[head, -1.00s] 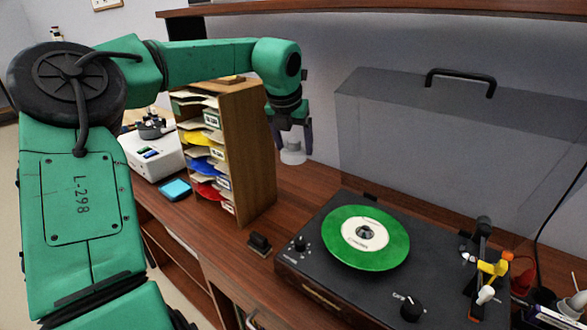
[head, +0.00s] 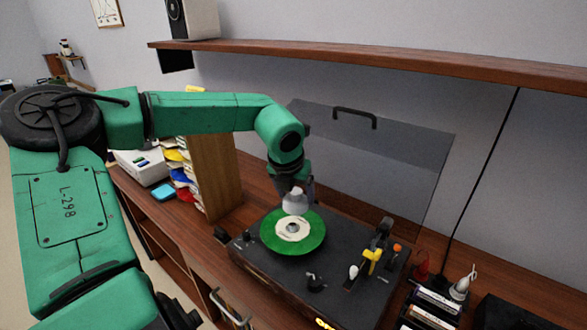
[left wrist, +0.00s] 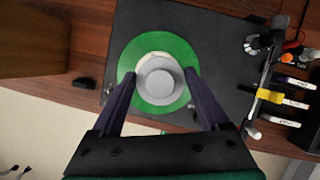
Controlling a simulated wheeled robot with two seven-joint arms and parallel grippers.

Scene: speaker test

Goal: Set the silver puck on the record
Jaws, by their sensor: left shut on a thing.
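The silver puck (head: 295,204) is a pale, round weight, held in my left gripper (head: 294,190). In the left wrist view the puck (left wrist: 160,77) sits between the two dark fingers of the gripper (left wrist: 160,79). The green record (head: 313,241) with a cream label lies on the black turntable (head: 260,262). The puck appears to be held above the record, over the label's far side in the head view. In the left wrist view it hides most of the label, and green record (left wrist: 160,42) shows around it. My right gripper is out of view.
A clear dust cover (head: 400,155) stands open behind the turntable. A wooden sorter (head: 216,180) stands left, and a shelf (head: 400,65) runs above.

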